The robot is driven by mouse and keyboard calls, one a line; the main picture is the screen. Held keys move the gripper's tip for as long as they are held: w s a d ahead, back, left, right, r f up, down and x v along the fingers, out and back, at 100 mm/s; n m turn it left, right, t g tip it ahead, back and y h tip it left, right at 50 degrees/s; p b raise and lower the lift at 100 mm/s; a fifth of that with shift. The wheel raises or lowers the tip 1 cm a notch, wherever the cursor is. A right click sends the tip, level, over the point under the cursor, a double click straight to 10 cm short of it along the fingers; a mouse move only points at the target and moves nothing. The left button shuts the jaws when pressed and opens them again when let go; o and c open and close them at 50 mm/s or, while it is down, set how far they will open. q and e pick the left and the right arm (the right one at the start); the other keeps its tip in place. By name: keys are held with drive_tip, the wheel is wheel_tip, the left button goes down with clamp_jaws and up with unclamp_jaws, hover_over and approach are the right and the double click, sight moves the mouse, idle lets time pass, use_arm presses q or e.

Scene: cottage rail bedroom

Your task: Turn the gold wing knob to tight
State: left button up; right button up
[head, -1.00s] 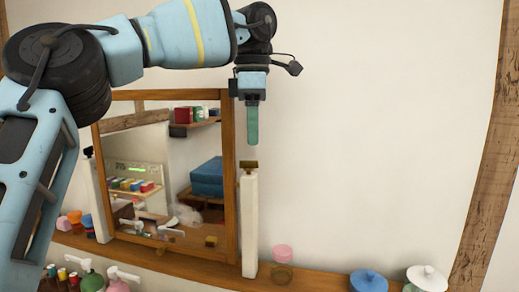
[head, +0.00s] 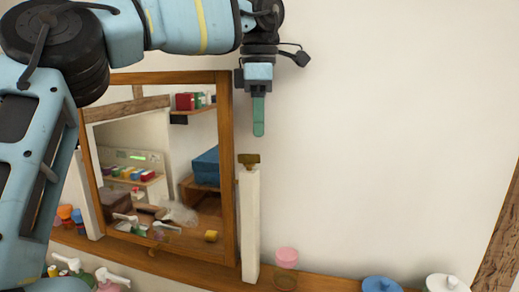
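The gold wing knob (head: 249,160) sits on top of the white post at the right side of the framed mirror. Its wings look spread sideways. My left gripper (head: 258,134) hangs just above the knob and slightly to its right, fingers pointing down. A small gap shows between the fingertip and the knob. Only one green finger shows, seen from the side, so I cannot tell whether the gripper is open or shut. The mirror (head: 228,180) has a wooden frame and stands tilted between two white posts (head: 250,225). My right gripper is not in view.
A wooden shelf (head: 320,282) runs below the mirror. A pink-lidded jar (head: 286,256), a blue lid (head: 381,284) and a white lid (head: 446,282) stand to the right. Pump bottles (head: 112,281) stand at lower left. The wall right of the gripper is clear.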

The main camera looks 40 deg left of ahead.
sight(248, 161)
use_arm(q)
drive_tip(key=shift+f, duration=3)
clamp_jaws()
